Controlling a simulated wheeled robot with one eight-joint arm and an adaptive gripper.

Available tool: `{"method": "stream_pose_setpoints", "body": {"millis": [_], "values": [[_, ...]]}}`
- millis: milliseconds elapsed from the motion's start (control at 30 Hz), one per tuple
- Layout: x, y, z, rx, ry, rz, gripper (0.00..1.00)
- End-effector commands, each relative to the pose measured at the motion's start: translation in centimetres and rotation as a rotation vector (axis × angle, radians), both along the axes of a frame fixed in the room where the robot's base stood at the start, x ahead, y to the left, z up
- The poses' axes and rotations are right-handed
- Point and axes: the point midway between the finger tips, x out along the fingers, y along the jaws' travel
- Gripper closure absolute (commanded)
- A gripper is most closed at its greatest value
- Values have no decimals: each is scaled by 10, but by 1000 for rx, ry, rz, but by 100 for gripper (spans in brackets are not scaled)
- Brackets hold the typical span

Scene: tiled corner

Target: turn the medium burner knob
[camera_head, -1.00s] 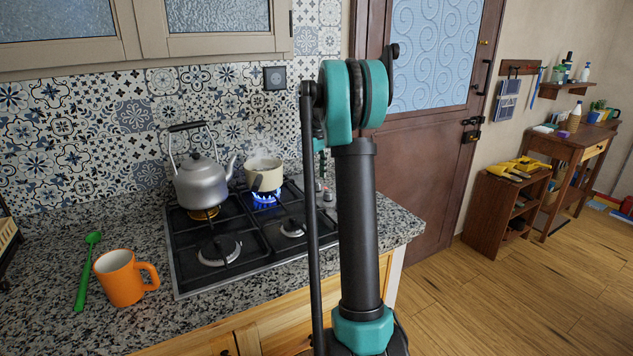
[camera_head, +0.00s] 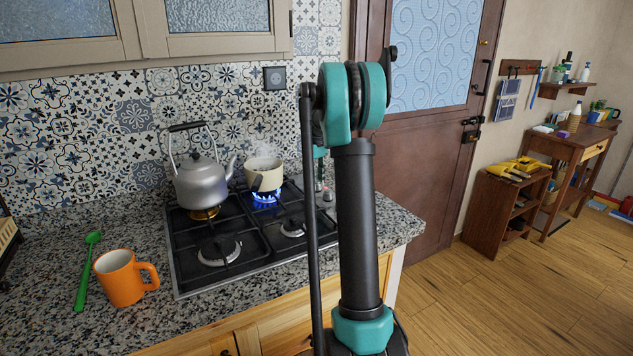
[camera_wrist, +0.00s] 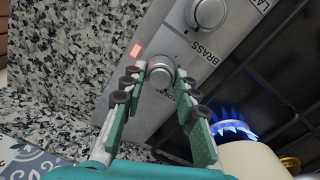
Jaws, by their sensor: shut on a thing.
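A round metal knob (camera_wrist: 161,71) sits on the hob's grey control strip, by a small lit reddish square, in the wrist view. My gripper (camera_wrist: 160,84) has its green fingers on either side of this knob and is shut on it. A second metal knob (camera_wrist: 208,13) shows further up the strip, beside the printed word "BRASS". I cannot read a burner size on either knob. In the head view my arm hides most of the gripper and part of the control strip.
A kettle (camera_head: 203,184) stands on the back left burner of the black hob (camera_head: 210,281). A steaming cream pot (camera_head: 264,174) is over a blue flame (camera_head: 265,197), close to my gripper. An orange mug (camera_head: 120,278) and a green spoon (camera_head: 87,270) lie left.

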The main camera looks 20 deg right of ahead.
Motion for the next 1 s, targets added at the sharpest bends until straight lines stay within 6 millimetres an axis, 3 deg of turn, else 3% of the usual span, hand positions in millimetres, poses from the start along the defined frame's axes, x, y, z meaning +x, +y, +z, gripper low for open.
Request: {"method": "stream_pose_setpoints", "body": {"millis": [433,1000], "values": [[0,0,0,0,0,-124,99],[1,-2,1,0,-2,-632,99]]}}
